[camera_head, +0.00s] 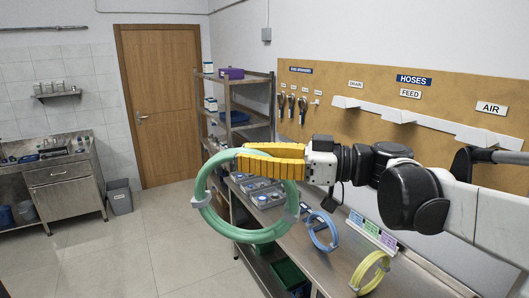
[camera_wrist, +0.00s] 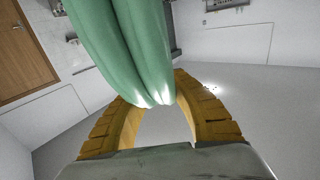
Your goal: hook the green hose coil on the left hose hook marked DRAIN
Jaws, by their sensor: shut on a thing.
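The green hose coil (camera_head: 203,213) hangs upright from my gripper (camera_head: 241,158) in the head view, held at its top, out in front of the bench. In the wrist view the green hose (camera_wrist: 128,45) passes between the yellow fingers of my gripper (camera_wrist: 160,98). The DRAIN label (camera_head: 356,85) is on the tan board at the right. The left hose hook (camera_head: 345,103), a white bracket, sits below that label. It is bare and lies to the right of the coil, beyond my arm.
White hooks under FEED (camera_head: 398,115) and AIR (camera_head: 480,134) are bare. A blue coil (camera_head: 323,231) and a yellow coil (camera_head: 371,272) stand on the bench (camera_head: 340,262). A metal shelf rack (camera_head: 229,105) stands behind the green coil. Tools (camera_head: 291,104) hang left of the hooks.

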